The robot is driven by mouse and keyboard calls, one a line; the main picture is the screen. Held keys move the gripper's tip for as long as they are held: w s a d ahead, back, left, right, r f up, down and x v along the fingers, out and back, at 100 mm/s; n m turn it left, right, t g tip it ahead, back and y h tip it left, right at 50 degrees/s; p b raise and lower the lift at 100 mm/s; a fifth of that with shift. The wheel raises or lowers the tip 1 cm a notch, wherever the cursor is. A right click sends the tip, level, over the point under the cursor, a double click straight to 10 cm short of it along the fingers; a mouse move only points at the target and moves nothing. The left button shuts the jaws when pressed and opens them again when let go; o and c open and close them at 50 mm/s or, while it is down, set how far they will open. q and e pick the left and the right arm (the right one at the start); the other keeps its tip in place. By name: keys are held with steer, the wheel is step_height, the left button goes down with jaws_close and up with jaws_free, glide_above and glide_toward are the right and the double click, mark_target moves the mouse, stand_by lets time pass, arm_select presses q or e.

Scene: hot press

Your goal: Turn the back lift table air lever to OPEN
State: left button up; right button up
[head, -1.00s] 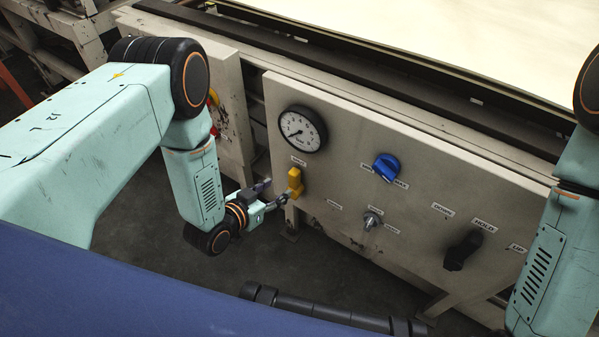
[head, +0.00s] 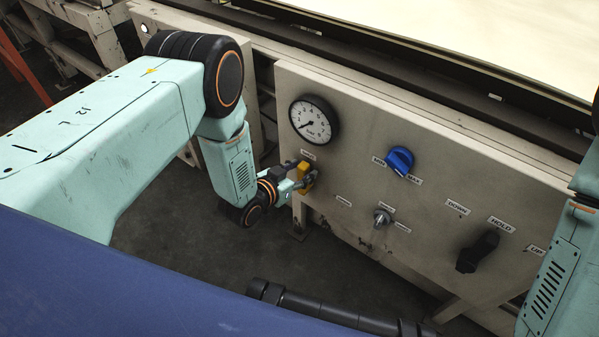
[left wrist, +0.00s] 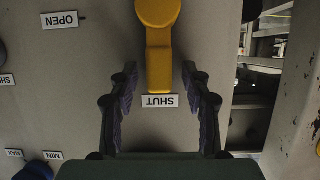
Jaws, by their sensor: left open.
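The yellow air lever (head: 303,168) is on the left part of the beige panel, below the gauge. In the left wrist view, which is upside down, the lever (left wrist: 159,60) points at the SHUT label (left wrist: 160,101). The OPEN label (left wrist: 59,19) is off to its left in that view. My left gripper (head: 308,180) is at the lever in the head view and partly covers it. In the left wrist view its two dark fingers (left wrist: 162,100) are open, one to each side of the lever's end, with gaps visible. My right gripper is out of view.
On the beige panel (head: 350,185) are a pressure gauge (head: 313,119), a blue knob (head: 399,160), a small silver switch (head: 382,217) and a black HOLD lever (head: 478,252). A gap with machine frame shows beside the panel's left edge.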

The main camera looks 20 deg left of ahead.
arm_select(q)
steer(key=shift+c, duration=0.4)
steer(key=shift+s+r, duration=0.1)
steer(key=shift+c, duration=0.8)
jaws_close()
